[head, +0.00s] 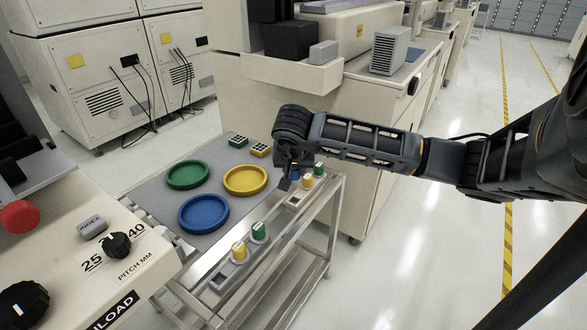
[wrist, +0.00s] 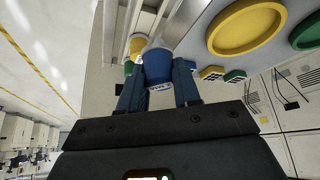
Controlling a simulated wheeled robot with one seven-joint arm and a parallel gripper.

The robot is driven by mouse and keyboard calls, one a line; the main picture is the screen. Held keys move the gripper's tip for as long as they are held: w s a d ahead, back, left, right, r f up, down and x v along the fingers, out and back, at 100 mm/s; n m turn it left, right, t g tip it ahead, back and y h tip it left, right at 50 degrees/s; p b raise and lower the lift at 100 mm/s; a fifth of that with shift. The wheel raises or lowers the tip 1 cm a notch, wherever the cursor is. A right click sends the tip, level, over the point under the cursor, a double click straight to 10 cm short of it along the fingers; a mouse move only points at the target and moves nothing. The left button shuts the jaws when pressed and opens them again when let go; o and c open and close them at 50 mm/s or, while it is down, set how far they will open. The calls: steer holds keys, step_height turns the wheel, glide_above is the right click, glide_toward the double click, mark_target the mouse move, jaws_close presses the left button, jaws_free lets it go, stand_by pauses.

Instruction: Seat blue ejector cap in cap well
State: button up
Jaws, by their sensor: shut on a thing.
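My gripper (head: 289,181) is shut on the blue ejector cap (wrist: 157,66), which sits between both fingers (wrist: 158,78) in the wrist view. In the head view the cap (head: 295,174) is mostly hidden by my gripper. It is over the right end of the cart's front strip, beside a yellow cap (head: 307,181) and a green cap (head: 319,169). A pale, empty-looking square spot (head: 295,198) shows on the strip just below my gripper; I cannot tell if it is the cap well. Whether the cap touches the strip is hidden.
Blue (head: 203,213), yellow (head: 245,180) and green (head: 188,174) dishes stand on the cart's grey mat. Green (head: 238,141) and yellow (head: 260,150) blocks lie behind. Another yellow cap (head: 239,252) and green cap (head: 258,232) stand nearer on the strip. A machine body stands behind the cart.

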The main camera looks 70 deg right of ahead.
mark_target(294, 179)
steer(key=shift+f+b, duration=2.15)
steer(key=shift+f, duration=0.25)
steer(key=shift+f+b, duration=0.15)
steer(key=shift+b, duration=0.2)
steer(key=shift+f+b, duration=0.8)
steer(key=shift+f, duration=0.1)
steer(key=shift+f, duration=0.15)
steer(key=shift+f+b, duration=0.3)
steer(key=shift+b, duration=0.2)
steer(key=o, duration=1.1)
